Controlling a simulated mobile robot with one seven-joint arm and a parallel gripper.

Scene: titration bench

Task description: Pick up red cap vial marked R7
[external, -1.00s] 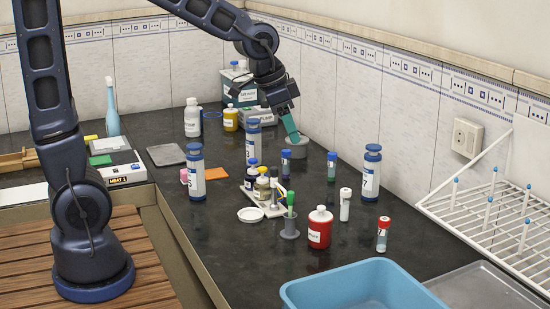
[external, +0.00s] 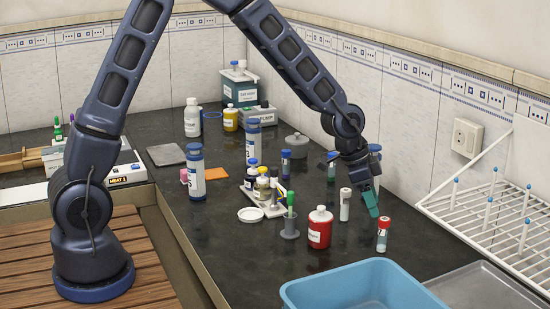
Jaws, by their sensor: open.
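A small clear vial with a red cap (external: 382,236) stands upright on the dark bench, right of the red bottle and behind the blue tub. Its label is too small to read, so I cannot tell if it says R7. My gripper (external: 374,207), with teal fingers, is open, points down and is just above and slightly left of the red cap. No contact with the vial is clear.
A red bottle with a white cap (external: 320,228) stands left of the vial. A blue tub (external: 350,285) is in front, a grey tray (external: 480,288) at the lower right, and a white peg rack (external: 490,205) to the right. A blue-capped bottle is partly hidden behind my gripper.

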